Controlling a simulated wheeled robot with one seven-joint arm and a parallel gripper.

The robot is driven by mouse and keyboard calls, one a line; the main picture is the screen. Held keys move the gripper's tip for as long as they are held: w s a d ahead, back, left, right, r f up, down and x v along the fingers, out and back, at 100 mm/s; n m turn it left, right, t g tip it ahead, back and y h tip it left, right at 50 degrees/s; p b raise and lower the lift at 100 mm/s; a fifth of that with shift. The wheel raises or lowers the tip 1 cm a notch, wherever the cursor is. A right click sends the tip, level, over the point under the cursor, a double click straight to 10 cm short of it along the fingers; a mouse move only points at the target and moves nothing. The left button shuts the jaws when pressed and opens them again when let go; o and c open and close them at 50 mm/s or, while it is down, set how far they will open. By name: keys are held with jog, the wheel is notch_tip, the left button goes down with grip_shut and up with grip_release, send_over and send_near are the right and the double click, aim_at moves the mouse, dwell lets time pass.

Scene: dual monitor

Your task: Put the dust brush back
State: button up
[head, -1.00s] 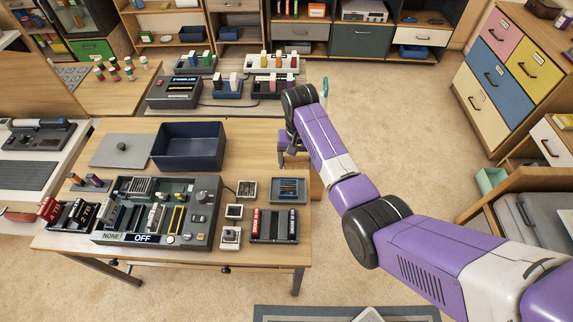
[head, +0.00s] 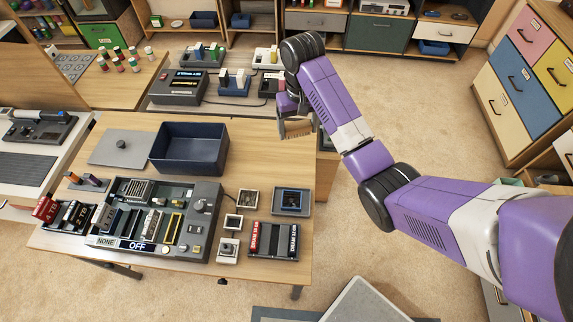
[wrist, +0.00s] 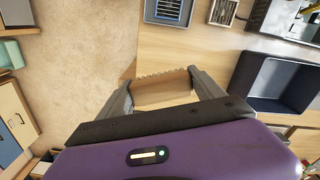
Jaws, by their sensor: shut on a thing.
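The dust brush, a light wooden block with a jagged edge, shows in the head view (head: 296,128) and between the fingers in the wrist view (wrist: 163,92). My gripper (head: 290,116) is shut on it, with one finger at each end. The brush is held over the right edge of the wooden table (head: 255,150), to the right of the dark blue bin. The wrist view shows the table edge and the floor below it. The bristles are not clearly seen.
The dark blue open bin (head: 190,148) stands on the table, with a grey lid plate (head: 122,147) left of it. A grey control panel (head: 200,225), a small square blue-grey tray (head: 276,210) and a red-and-black module rack (head: 273,252) stand nearer. The table between bin and right edge is clear.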

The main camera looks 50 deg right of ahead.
jog(key=shift+a+f+b, duration=0.2)
jog(key=shift+a+b, duration=0.1)
jog(key=shift+a+f+b, duration=0.1)
jog(key=shift+f+b, duration=0.85)
jog(key=shift+f, duration=0.15)
jog(key=b, duration=0.3)
send_over(295, 172)
notch_tip(295, 172, down, 13)
jog(key=shift+s+r, duration=0.1)
jog(key=shift+f, duration=2.25)
jog(key=o, duration=1.3)
jog(key=shift+f, duration=0.1)
